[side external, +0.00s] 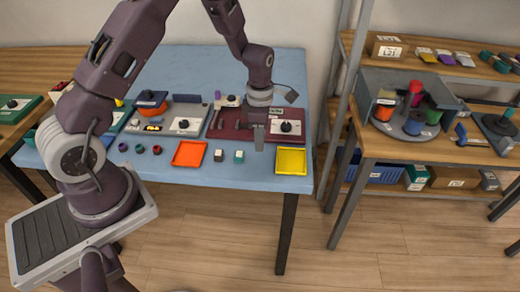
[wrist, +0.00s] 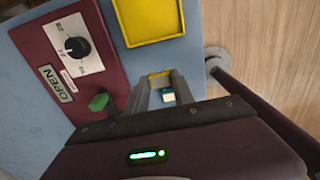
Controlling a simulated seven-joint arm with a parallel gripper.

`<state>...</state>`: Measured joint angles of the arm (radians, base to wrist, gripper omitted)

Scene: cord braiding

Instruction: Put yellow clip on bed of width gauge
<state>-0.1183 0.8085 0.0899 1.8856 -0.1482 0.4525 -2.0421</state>
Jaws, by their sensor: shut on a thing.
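My gripper (side external: 259,145) hangs pointing down over the front part of the maroon device (side external: 228,132) in the side view. In the wrist view its two fingers (wrist: 163,88) are close together, with a small yellow piece (wrist: 160,76) between their tips. This looks like the yellow clip; it is mostly hidden by the fingers. A small teal and white patch (wrist: 168,95) also shows between the fingers; I cannot tell what it belongs to. I cannot tell for certain which device is the width gauge.
A yellow tray (side external: 291,168) lies right of my gripper, and an orange tray (side external: 188,154) lies to the left. Two small blocks (side external: 219,155) stand between them. A grey dial device (side external: 185,124) is left of the maroon one. A shelf (side external: 360,150) stands beyond the table's right edge.

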